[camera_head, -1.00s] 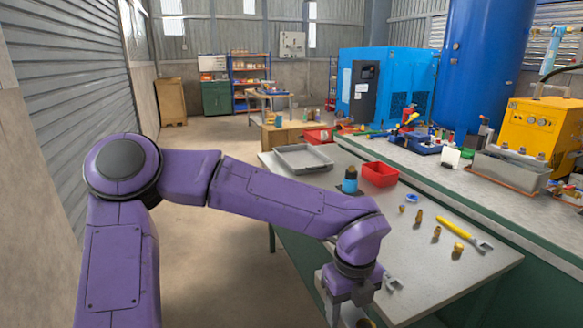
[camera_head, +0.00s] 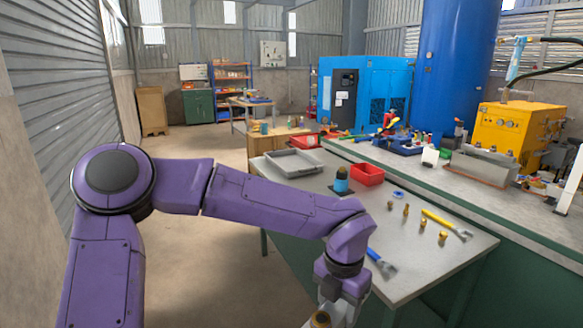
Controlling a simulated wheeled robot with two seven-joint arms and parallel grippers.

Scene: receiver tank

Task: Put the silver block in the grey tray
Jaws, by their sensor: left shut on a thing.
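The grey tray (camera_head: 280,164) lies on the far left part of the near table and looks empty. My left gripper (camera_head: 338,304) points down at the bottom of the head view, in front of the table's near left edge. It is shut on a pale metallic piece, which I take to be the silver block (camera_head: 343,318); a round brass-coloured part shows at its left. The lower part of the held piece is cut off by the frame. The tray is well beyond the gripper. My right gripper is not in view.
A long bench with a yellow machine (camera_head: 518,128) runs behind. Open floor lies left.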

